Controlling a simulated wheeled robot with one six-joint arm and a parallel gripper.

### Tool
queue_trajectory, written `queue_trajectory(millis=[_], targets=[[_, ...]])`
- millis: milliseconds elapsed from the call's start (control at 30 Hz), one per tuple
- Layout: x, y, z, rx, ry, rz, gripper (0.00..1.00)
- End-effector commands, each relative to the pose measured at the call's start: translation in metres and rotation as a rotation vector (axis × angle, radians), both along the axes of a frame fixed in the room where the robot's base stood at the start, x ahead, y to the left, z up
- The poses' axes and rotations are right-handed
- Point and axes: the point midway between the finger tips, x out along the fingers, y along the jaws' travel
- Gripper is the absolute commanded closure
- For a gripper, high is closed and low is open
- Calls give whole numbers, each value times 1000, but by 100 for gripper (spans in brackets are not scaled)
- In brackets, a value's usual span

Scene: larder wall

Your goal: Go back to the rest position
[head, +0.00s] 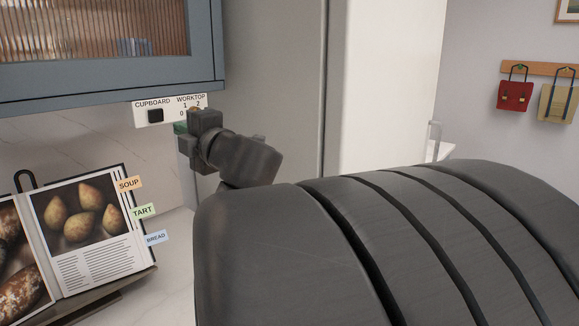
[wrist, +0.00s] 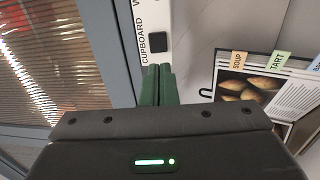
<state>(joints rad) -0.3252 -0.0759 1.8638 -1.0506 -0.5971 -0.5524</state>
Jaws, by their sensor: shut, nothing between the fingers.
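My gripper (head: 181,128) is up by the wall cupboard, just in front of the white switch panel (head: 141,117). In the wrist view its two green fingers (wrist: 158,72) are pressed together with nothing between them. Their tips lie just below the black CUPBOARD switch (wrist: 158,42) in that picture; I cannot tell whether they touch the panel. The black switch also shows in the head view (head: 155,116), left of the gripper. My gripper partly hides the WORKTOP side of the panel, marked 0, 1 and 2.
The blue-grey wall cupboard (head: 110,92) with ribbed glass hangs above the panel. An open cookbook (head: 85,225) with coloured tabs stands on a holder at lower left. A tall pale cabinet (head: 385,85) stands to the right.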

Motion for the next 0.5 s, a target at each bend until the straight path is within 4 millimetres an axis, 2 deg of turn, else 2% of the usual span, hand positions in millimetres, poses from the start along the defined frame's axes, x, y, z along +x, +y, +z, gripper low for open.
queue_trajectory(millis=[100, 367, 500], targets=[[-14, -17, -1, 0, -1, -4, 100], [-36, -40, -5, -1, 1, -3, 100], [-23, -23, -5, 0, 2, 5, 100]])
